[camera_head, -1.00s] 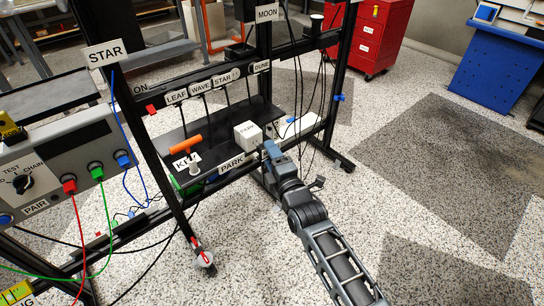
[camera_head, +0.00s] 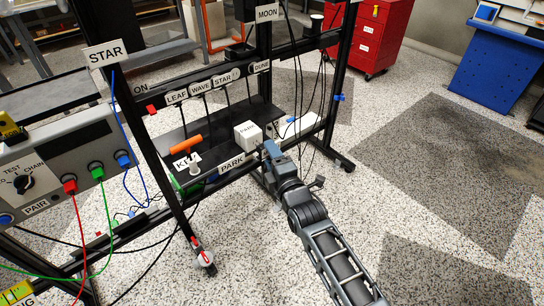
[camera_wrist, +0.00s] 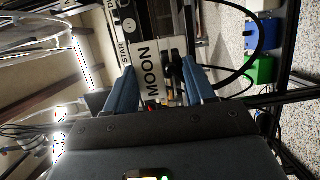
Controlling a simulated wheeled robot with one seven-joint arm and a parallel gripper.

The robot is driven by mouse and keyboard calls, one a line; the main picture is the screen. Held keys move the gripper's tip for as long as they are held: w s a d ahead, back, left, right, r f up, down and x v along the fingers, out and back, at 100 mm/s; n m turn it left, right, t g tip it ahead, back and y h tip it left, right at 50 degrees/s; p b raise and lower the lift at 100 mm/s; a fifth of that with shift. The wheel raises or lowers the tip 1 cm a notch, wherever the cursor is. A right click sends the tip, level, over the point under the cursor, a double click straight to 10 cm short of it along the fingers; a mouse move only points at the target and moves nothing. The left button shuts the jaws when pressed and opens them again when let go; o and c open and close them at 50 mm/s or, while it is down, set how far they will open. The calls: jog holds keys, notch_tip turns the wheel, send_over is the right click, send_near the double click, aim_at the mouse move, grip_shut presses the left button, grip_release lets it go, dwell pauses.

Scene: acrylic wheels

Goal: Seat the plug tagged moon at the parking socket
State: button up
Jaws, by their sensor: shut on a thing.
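My gripper (camera_head: 269,148) is low in front of the black rack, at the right end of the rail labelled PARK (camera_head: 232,163). In the wrist view, a white tag reading MOON (camera_wrist: 149,72) stands between the two blue fingers (camera_wrist: 158,68). The fingers are shut on the moon plug, whose body is mostly hidden behind the tag and the gripper. Another MOON sign (camera_head: 267,13) is at the top of the rack post. I cannot make out the parking socket's opening in either view.
A white cube (camera_head: 247,133) and an orange handle (camera_head: 186,145) are on the rack's black shelf, left of my gripper. Black cables hang above and right of it. A grey test box (camera_head: 70,160) with coloured leads stands left.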

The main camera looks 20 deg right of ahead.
jog(key=shift+w+a+b, duration=0.2)
jog(key=shift+w+b, duration=0.1)
jog(key=shift+w, duration=0.3)
jog(key=shift+w+a+b, duration=0.15)
jog(key=shift+w+b, duration=0.15)
jog(key=shift+w, duration=0.3)
jog(key=o, duration=1.2)
jog(key=shift+o, duration=0.2)
jog(key=shift+s, duration=0.1)
jog(key=shift+s+a+r+p, duration=0.1)
jog(key=shift+s+p, duration=0.5)
jog(key=shift+s, duration=0.35)
jog(key=shift+s+a+r+p, duration=0.1)
jog(key=shift+s+p, duration=0.45)
jog(key=shift+s, duration=0.4)
jog(key=shift+s+d+f+p, duration=0.1)
jog(key=shift+s+d+p, duration=0.05)
jog(key=shift+s+p, duration=0.75)
jog(key=shift+s+d+f+p, duration=0.1)
jog(key=shift+s+p, duration=0.6)
jog(key=shift+s, duration=0.35)
